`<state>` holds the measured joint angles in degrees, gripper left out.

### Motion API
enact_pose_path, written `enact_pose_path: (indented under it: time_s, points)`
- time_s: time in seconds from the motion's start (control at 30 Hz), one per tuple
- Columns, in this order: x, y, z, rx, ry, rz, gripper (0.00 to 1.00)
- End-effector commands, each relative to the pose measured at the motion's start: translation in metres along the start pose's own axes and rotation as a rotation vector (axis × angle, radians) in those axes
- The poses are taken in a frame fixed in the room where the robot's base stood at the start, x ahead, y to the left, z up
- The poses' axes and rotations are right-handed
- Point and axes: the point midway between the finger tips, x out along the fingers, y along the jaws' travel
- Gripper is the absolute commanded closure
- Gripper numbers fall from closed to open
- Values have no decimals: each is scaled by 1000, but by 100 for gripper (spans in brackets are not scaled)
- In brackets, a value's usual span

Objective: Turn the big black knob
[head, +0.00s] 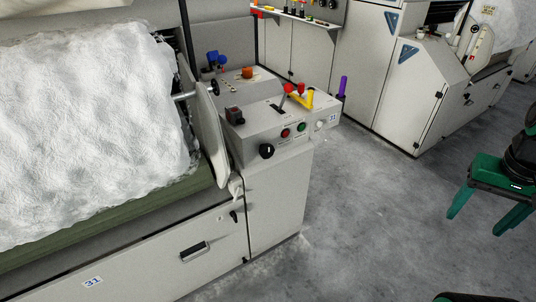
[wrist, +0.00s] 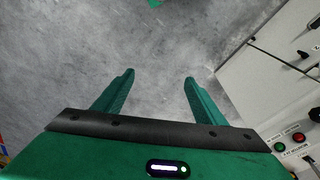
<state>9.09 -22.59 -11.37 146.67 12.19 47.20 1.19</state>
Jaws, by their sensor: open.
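The big black knob (head: 266,151) is on the front face of the grey control box (head: 250,135), to the lower left of a red and a green button. Nothing covers it in the head view. My gripper (head: 475,224) is at the right of the head view, over the floor and well apart from the knob. In the wrist view its two green fingers (wrist: 160,76) are apart with only floor between them. A dark part (wrist: 314,115) is cut by the right edge there; I cannot tell if it is the knob.
A red button (wrist: 279,146) and a green button (wrist: 299,137) show in the wrist view. A red lever (head: 288,89) and a yellow handle (head: 309,97) stand on the box top. White fibre (head: 90,130) fills the left. Grey floor (head: 375,220) lies open between box and gripper.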

Motion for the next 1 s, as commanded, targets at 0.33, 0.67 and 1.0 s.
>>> enact_pose_path:
  time_s: [0.33,0.67,1.0]
  points:
    - [60,-72,-148,-149,393,75,35]
    - [99,-200,-231,-371,781,1,35]
    - [130,-361,-215,-640,1128,-257,35]
